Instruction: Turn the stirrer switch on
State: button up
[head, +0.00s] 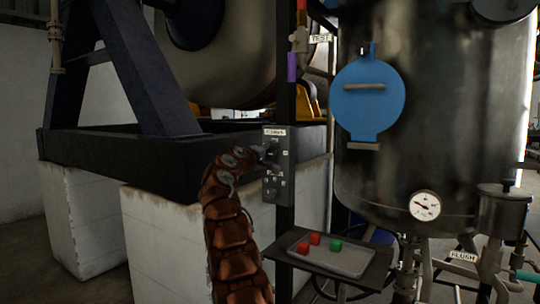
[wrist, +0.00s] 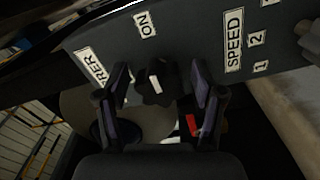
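The grey control panel (head: 284,165) is mounted on a dark post, with a small label at its top. In the wrist view, the dark stirrer knob (wrist: 155,86) carries a white mark. An "ON" label (wrist: 146,24) is above it, and a partly cut label ending in "RER" (wrist: 93,67) is to its left. My gripper (head: 266,153) is at the panel's upper left. In the wrist view its two fingers are apart, one on each side of the knob. I cannot tell whether they touch it. In the head view my gripper hides part of the panel.
A "SPEED" label (wrist: 234,40) with numbers and another dark knob are at the right of the wrist view. Below the panel, a tray (head: 345,263) holds red and green blocks. A large metal tank (head: 450,120) with a gauge (head: 425,205) stands to the right.

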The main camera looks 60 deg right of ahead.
jog(key=shift+a, duration=0.1)
dwell(0.3)
jog(key=shift+w+a+r, duration=0.1)
jog(key=shift+a+r, duration=0.05)
jog(key=shift+a, duration=0.65)
jog(key=shift+s+a, duration=0.25)
jog(key=shift+a, duration=0.4)
jog(key=shift+w+a, duration=0.1)
jog(key=shift+a, duration=0.6)
send_near(269, 153)
jog(key=shift+a, duration=0.45)
